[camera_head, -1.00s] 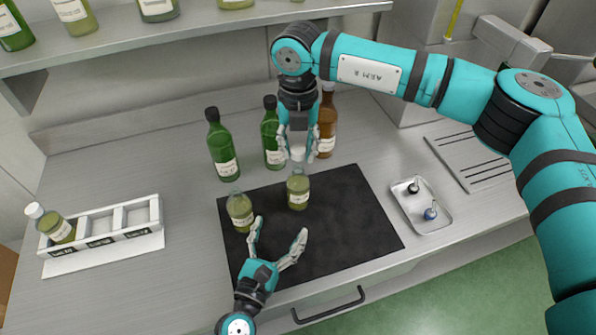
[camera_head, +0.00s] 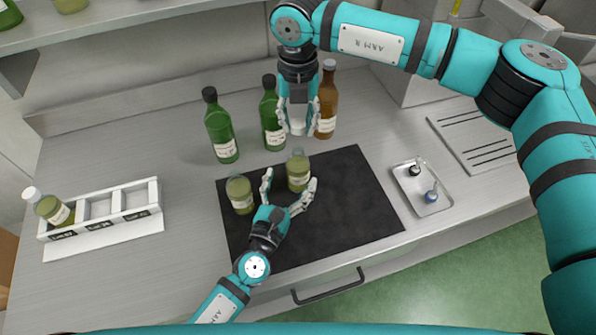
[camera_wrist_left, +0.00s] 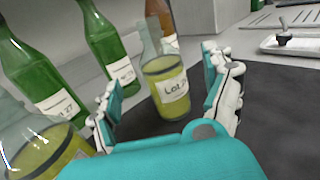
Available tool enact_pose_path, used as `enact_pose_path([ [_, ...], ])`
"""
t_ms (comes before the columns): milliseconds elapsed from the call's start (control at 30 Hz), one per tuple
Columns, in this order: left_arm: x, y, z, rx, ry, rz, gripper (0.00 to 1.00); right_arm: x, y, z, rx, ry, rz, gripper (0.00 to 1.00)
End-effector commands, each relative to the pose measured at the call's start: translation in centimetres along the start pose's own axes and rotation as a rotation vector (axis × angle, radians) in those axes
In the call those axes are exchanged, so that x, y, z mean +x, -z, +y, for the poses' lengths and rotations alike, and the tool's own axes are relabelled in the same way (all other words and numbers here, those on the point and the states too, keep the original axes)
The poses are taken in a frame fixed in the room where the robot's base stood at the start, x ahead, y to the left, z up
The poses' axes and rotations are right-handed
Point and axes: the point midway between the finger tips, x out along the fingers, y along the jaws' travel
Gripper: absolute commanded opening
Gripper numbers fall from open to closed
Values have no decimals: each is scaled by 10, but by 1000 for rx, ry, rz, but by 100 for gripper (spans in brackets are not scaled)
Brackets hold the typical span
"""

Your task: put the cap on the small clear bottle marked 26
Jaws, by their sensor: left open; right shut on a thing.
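Two small clear bottles with yellow-green oil stand upright on the dark mat (camera_head: 345,215). My left gripper (camera_head: 289,179) is open, its fingers either side of the right-hand small bottle (camera_head: 299,170). In the left wrist view this bottle (camera_wrist_left: 166,80) stands between the fingers, apparently with a gap; its label starts "Lot 2", the rest unclear. The other small bottle (camera_head: 240,194) is left of my left gripper; its number is unreadable. My right gripper (camera_head: 297,128) points down behind and above the right-hand bottle, shut on what looks like the pale cap, mostly hidden by the fingers.
Two green bottles (camera_head: 221,128) (camera_head: 272,115) and a brown bottle (camera_head: 327,100) stand behind the mat. A white rack (camera_head: 100,220) at left holds a white-capped bottle (camera_head: 47,206). A metal tray (camera_head: 430,205) at right holds two small stoppers. The mat's right part is clear.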

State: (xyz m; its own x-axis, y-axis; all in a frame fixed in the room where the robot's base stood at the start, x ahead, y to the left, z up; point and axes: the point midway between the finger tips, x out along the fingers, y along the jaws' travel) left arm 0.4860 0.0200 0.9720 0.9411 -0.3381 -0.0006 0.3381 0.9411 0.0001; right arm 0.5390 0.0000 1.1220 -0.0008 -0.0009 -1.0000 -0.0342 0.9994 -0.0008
Motion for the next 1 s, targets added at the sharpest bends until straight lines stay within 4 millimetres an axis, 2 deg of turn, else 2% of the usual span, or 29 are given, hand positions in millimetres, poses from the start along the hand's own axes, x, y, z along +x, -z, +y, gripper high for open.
enact_pose_path([
  [100,23,-1,0,-1,0,-1,83,0,0,0,0,0,0,20],
  [300,47,0,0,0,0,1,83,0,0,0,0,0,0,20],
  [467,54,0,0,-1,1,1,83,0,0,0,0,0,0,20],
  [733,54,0,0,0,1,1,83,0,0,0,0,0,0,20],
  [1000,54,0,0,0,1,1,49,0,0,0,0,0,0,20],
])
